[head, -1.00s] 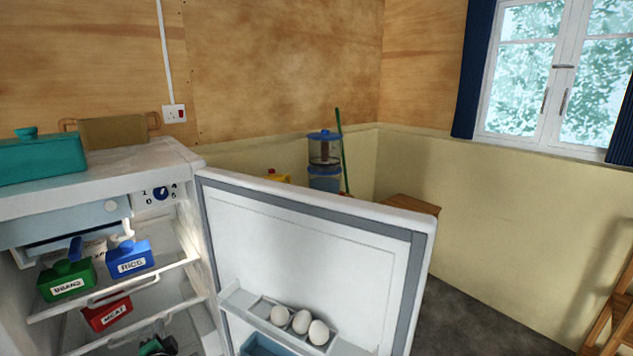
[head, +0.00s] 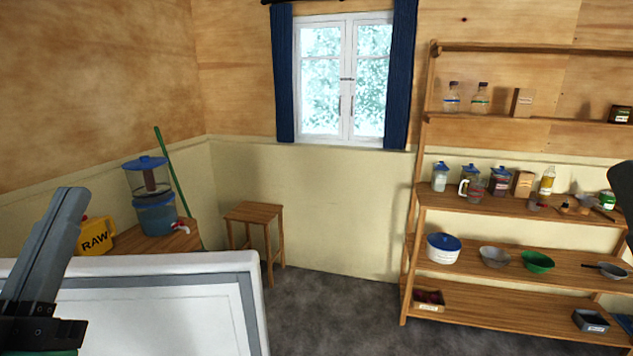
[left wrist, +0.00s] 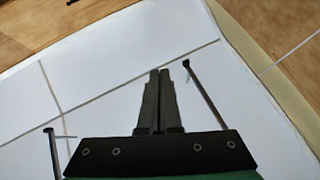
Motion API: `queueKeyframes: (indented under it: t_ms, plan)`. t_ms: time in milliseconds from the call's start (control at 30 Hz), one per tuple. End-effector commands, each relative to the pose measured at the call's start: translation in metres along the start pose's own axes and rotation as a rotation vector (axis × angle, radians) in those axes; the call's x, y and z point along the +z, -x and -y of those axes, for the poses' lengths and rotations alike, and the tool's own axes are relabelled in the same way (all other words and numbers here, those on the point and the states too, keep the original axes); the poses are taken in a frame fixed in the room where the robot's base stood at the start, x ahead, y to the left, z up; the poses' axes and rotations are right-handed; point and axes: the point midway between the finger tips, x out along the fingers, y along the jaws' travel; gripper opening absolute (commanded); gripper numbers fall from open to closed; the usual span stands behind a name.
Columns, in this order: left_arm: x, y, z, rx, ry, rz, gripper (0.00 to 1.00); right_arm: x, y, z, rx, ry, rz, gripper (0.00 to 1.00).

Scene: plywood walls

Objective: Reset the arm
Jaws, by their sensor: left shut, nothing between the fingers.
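My left gripper (head: 73,192) points upward at the left of the head view, in front of the open fridge door (head: 160,310). Its fingers are together and hold nothing. In the left wrist view the closed fingertips (left wrist: 160,72) stand against a white surface (left wrist: 85,75) with thin grey lines, with plywood at the corners. The gripper appears apart from that surface. My right gripper does not show; a dark shape cut off at the head view's right edge is unclear.
Behind the door, a table holds a yellow RAW jug (head: 95,238) and a water dispenser (head: 153,200). A stocked shelf unit (head: 515,258) fills the right. Floor (head: 335,310) between is clear.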

Motion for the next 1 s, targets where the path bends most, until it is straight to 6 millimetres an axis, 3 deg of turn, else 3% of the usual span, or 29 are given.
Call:
queueKeyframes:
  t_ms: [33,133,200,733,900,1000]
  plan:
    - [-0.042,-0.001,-0.02,0.054,0.079,-0.071,0.0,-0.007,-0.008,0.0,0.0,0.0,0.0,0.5]
    - [-0.113,0.01,-0.053,0.171,0.238,-0.196,0.0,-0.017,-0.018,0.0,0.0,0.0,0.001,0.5]
    - [-0.149,-0.03,-0.045,0.154,0.218,-0.173,0.0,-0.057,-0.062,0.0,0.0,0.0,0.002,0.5]
    - [-0.344,-0.187,-0.03,0.149,0.21,-0.167,0.0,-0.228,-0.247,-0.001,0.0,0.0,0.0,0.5]
    - [-0.383,-0.217,-0.027,0.148,0.21,-0.166,0.0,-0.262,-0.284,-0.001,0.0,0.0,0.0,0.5]
    - [-0.39,-0.224,-0.026,0.148,0.209,-0.166,0.0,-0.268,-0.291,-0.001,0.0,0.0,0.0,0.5]
